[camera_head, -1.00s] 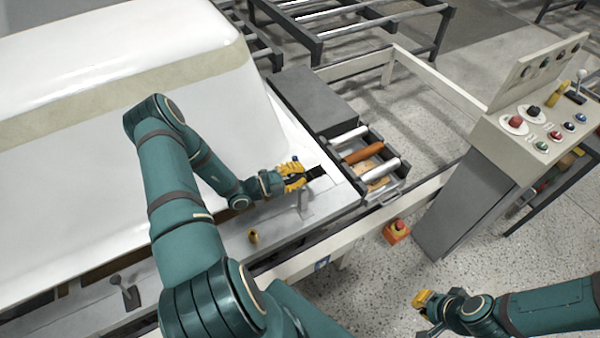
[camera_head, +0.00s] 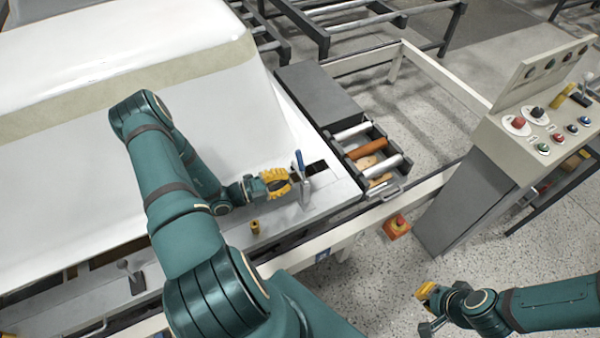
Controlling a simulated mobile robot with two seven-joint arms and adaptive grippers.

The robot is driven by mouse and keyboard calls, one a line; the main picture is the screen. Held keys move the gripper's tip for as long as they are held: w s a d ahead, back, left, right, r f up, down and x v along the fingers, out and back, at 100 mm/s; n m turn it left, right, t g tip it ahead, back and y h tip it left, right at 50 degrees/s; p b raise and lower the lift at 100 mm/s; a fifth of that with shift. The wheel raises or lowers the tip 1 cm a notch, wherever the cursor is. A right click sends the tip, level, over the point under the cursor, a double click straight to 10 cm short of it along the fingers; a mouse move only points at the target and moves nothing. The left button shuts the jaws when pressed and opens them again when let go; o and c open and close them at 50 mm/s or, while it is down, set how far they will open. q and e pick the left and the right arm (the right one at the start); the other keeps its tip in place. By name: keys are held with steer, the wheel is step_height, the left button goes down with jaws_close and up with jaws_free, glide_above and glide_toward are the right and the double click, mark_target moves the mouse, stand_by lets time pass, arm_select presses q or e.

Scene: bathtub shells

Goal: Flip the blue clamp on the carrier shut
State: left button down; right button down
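The blue clamp (camera_head: 300,160) stands near the right end of the carrier's pale ledge (camera_head: 325,200). Its blue handle points up, above a grey metal body. My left gripper (camera_head: 286,182) has yellow fingers and is just left of the clamp. The fingers look parted with nothing between them, and a small gap shows between them and the handle. My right gripper (camera_head: 427,293) is at the lower right, over the floor and far from the clamp. Its fingers are too small and turned to read.
A white tub shell (camera_head: 120,60) fills the left. A brass pin (camera_head: 255,226) and a dark-knobbed lever (camera_head: 130,275) stand on the ledge. A roller tray (camera_head: 365,150) lies right of the clamp.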

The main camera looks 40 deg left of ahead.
arm_select(q)
steer(key=shift+v, duration=1)
steer(key=s+d+f+m+g, duration=0.35)
steer(key=d+m+g, duration=0.65)
steer(key=m, duration=0.6)
steer(key=s+d+f+m+g, duration=0.2)
steer(key=s+d+m+g, duration=0.2)
steer(key=d+m+g, duration=0.7)
steer(key=w+d+r+m+t+y, duration=0.1)
steer(key=w+d+m+t+y, duration=0.1)
steer(key=m, duration=0.9)
steer(key=w+d+r+m+t+y+b, duration=0.1)
steer(key=w+d+r+m+t+y, duration=0.1)
steer(key=m, duration=1)
steer(key=w+d+t+y, duration=0.1)
steer(key=d+t, duration=0.1)
steer(key=d, duration=0.1)
steer(key=shift+d+t, duration=0.4)
